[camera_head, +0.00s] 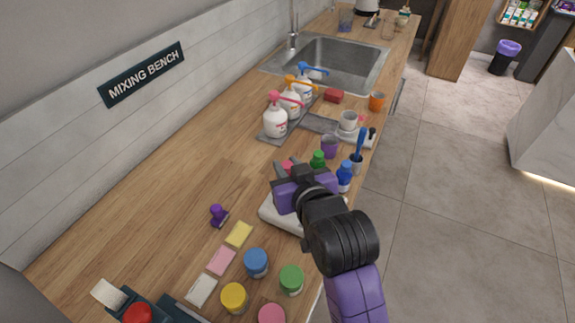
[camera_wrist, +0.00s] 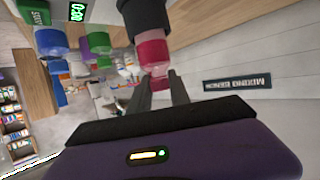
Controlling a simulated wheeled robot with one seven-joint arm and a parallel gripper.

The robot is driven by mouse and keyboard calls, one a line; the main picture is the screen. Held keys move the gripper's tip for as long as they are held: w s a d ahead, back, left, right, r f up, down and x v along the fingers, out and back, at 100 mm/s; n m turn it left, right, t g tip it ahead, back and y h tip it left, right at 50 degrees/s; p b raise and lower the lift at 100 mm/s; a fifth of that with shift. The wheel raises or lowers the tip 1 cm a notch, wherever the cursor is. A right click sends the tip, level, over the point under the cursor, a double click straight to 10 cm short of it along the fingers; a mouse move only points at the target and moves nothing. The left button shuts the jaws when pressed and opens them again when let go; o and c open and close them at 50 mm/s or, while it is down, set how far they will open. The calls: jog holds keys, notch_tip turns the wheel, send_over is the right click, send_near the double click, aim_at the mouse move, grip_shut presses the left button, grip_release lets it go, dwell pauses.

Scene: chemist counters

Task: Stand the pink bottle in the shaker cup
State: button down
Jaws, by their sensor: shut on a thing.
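The pink bottle (camera_wrist: 152,50) is between my gripper's two fingers (camera_wrist: 158,90), which are shut on it near its cap. In the wrist view, which is upside down, a dark cup (camera_wrist: 144,16) meets the bottle's lower end. I cannot tell whether the base is inside the cup or just above it. In the head view only a bit of pink (camera_head: 287,166) shows past my gripper (camera_head: 283,170), over the white shaker (camera_head: 272,215). The cup is hidden there. The shaker's green display (camera_wrist: 77,12) shows in the wrist view.
A green bottle (camera_head: 318,160) and a blue bottle (camera_head: 344,178) stand close to the right of my gripper. Several pump bottles (camera_head: 275,122) stand farther back.

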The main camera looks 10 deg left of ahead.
jog(key=c, duration=1.2)
grip_release()
jog(key=v, duration=1.2)
jog(key=shift+b, duration=0.45)
